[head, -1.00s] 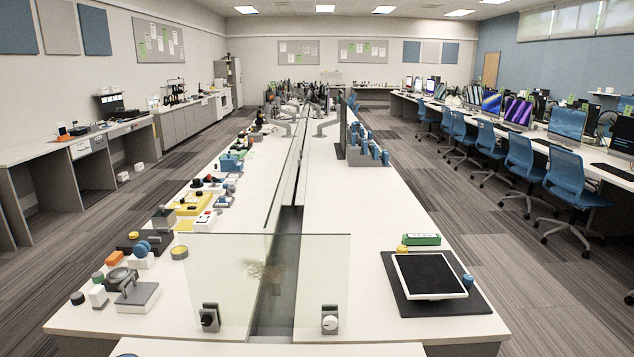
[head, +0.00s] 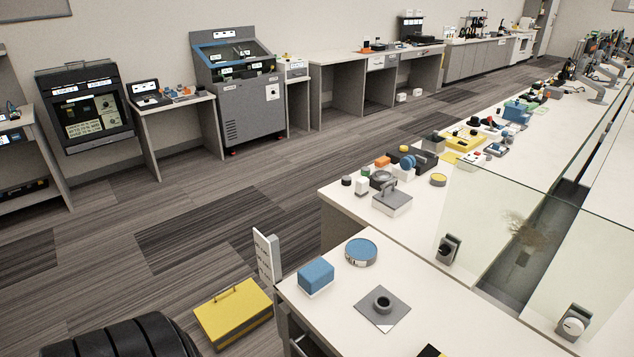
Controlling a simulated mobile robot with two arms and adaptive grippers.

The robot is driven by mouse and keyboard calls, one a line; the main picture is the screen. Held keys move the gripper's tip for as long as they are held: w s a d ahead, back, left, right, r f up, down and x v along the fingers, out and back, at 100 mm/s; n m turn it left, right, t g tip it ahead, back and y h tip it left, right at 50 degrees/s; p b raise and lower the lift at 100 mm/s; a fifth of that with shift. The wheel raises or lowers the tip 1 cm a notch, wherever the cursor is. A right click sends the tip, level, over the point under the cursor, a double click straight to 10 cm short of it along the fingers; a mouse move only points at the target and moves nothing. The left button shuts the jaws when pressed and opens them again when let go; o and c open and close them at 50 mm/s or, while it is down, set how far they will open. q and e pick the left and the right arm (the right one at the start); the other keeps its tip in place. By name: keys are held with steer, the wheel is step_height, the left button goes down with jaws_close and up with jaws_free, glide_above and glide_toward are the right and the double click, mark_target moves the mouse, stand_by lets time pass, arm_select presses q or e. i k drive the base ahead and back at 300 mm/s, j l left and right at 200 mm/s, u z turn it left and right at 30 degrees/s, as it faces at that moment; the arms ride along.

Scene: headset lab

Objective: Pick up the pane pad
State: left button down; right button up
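Nothing in view is plainly marked as the pane pad. A blue block with a pale underside (head: 316,275) lies on the near white table and looks pad-like, but I cannot tell whether it is the pane pad. A clear glass pane (head: 487,225) stands upright in dark clamps on the long bench at the right, and a brownish smudge (head: 535,232) shows on or through the glass. Neither of my grippers is in view.
A round blue-topped tin (head: 361,252) and a grey plate with a dark ring (head: 383,305) share the near table (head: 440,290). A yellow case (head: 233,312) sits on the floor. Small items crowd the long bench's edge. Open floor (head: 190,235) lies at the left.

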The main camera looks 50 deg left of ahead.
mark_target(314, 279)
steer(key=u, duration=1.45)
